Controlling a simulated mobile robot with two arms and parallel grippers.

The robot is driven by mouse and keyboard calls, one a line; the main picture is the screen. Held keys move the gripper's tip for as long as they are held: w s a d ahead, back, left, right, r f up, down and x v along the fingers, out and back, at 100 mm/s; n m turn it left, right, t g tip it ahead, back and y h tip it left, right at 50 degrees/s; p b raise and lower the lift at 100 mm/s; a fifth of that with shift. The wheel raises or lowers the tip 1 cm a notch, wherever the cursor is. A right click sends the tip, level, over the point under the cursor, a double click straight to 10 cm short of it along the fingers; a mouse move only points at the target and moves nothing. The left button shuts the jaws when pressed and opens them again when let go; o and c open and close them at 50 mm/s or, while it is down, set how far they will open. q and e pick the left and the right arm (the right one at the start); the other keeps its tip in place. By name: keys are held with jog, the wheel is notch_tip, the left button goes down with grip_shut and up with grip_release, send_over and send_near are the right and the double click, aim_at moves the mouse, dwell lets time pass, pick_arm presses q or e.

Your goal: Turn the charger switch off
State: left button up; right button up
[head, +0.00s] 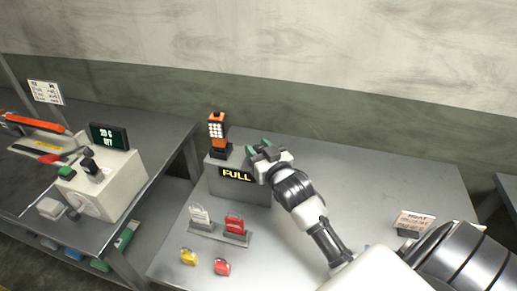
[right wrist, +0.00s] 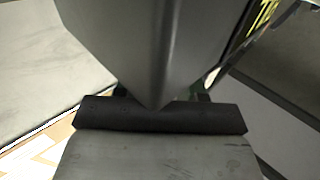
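The charger (head: 240,188) is a grey box on the right-hand table, with a lit FULL display on its front. An orange handheld device (head: 217,130) with a pale keypad stands upright on its top left. My right gripper (head: 258,149) is over the charger's right end, its green-tipped fingers apart. I cannot make out the charger switch; the gripper may hide it. In the right wrist view, the charger's grey corner (right wrist: 155,45) fills the middle, very close, with part of the yellow lettering at upper right. Whether the fingers touch the box is unclear. My left gripper is not in view.
Two padlocks, yellow (head: 188,257) and red (head: 222,267), lie in front of a stand with white and red tags (head: 234,224). A small sign (head: 414,222) stands at right. The left table holds a cream box (head: 105,185) with a display. The right-hand table's back right is clear.

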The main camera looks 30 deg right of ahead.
jog(key=c, duration=0.4)
jog(key=shift+c, duration=0.2)
